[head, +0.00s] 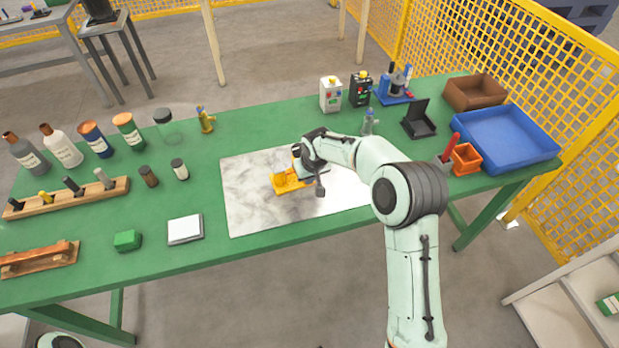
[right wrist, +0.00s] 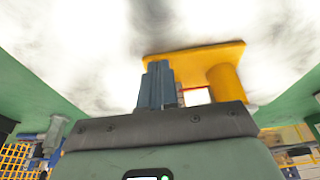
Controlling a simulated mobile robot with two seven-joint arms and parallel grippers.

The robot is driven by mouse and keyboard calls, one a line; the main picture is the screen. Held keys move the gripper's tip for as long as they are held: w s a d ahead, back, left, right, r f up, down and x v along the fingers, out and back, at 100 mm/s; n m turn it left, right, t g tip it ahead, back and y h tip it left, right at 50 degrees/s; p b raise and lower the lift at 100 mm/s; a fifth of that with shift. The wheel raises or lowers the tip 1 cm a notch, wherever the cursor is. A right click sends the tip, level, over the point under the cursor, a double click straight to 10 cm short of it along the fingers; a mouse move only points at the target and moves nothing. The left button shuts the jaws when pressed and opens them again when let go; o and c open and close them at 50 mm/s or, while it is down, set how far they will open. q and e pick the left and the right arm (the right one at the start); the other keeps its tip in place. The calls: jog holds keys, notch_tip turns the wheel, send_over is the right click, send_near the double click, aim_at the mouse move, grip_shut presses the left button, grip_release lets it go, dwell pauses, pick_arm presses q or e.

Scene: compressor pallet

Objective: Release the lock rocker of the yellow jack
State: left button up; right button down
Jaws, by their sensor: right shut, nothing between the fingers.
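The yellow jack (head: 284,184) sits on the white marbled sheet (head: 247,212) in the middle of the green table. In the right wrist view its flat yellow plate and a round yellow post (right wrist: 226,84) show just past my fingers. My right gripper (head: 302,172) is at the jack's right side, partly covering it in the head view. Its fingers (right wrist: 158,84) are shut with nothing between them and overlap the plate's near left part. I cannot tell whether they touch it. The lock rocker cannot be made out. My left gripper is not in view.
A blue tray (head: 551,145), an orange bin (head: 467,157) and a black open box (head: 419,130) stand at the right. Bottles and a wooden rack (head: 82,194) stand at the left. A white pad (head: 186,228) and green block (head: 127,240) lie near the front edge.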

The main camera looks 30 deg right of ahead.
jog(key=shift+s+r, duration=0.15)
jog(key=shift+r, duration=0.5)
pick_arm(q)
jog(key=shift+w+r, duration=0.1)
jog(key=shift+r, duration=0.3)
pick_arm(e)
jog(key=shift+r, duration=0.1)
pick_arm(q)
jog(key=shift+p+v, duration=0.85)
jog(key=shift+p, duration=0.05)
pick_arm(e)
jog(key=s+v, duration=0.1)
jog(key=v, duration=1.2)
jog(key=shift+s+a+r, duration=0.15)
jog(key=shift+s+a, duration=0.05)
jog(key=shift+s, duration=0.15)
